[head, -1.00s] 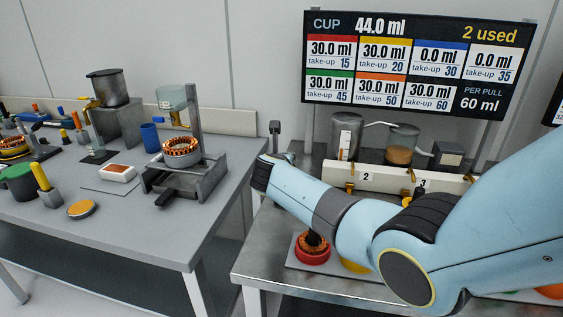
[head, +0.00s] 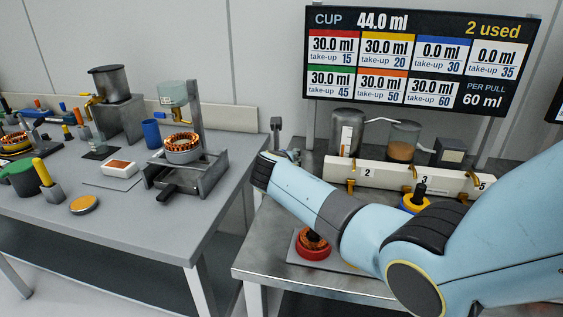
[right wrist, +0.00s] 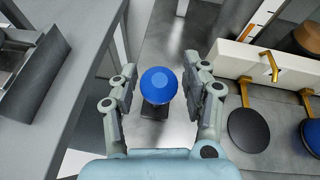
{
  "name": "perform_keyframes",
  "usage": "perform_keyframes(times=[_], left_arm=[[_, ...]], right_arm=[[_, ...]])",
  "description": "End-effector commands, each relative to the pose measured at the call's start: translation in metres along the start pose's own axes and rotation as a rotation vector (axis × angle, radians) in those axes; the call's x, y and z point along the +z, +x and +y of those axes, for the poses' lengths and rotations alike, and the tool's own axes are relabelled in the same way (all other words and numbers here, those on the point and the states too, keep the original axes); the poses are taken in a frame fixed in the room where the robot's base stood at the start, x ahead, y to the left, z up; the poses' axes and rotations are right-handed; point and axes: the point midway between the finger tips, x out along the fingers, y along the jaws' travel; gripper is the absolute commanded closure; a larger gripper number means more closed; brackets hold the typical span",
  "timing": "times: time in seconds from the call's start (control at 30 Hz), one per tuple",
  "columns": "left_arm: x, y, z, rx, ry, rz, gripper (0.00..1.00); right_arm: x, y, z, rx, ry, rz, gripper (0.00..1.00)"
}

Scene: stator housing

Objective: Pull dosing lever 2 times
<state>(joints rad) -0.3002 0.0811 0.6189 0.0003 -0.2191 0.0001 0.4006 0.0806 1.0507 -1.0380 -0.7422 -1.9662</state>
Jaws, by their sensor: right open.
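A round blue knob (right wrist: 159,84), likely the dosing lever's handle, stands over a dark block in the right wrist view. My right gripper (right wrist: 160,80) is open, with one finger on each side of the knob; I cannot tell whether either touches it. The display board (head: 418,62) reads CUP 44.0 ml, 2 used, and 60 ml per pull. My left gripper is not in view.
A white manifold (head: 400,177) with brass spouts runs along the metal bench. A black disc (right wrist: 248,130) lies right of the gripper. A grey table (head: 130,215) with a fixture stands left.

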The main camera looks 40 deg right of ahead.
Motion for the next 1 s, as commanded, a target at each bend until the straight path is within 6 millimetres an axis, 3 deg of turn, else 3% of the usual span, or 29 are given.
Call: perform_keyframes(times=[0.3,0.5,0.9,1.0], left_arm=[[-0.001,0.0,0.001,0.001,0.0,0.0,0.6],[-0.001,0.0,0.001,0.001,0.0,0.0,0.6],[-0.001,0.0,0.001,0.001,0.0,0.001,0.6],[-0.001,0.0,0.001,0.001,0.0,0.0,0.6]], right_arm=[[-0.002,-0.065,0.0,0.002,0.004,0.003,0.52],[-0.002,-0.097,0.0,0.0,0.001,0.004,0.52],[-0.001,-0.107,-0.001,-0.002,0.0,0.002,0.52],[-0.001,-0.107,-0.001,-0.001,0.02,0.002,0.66]])
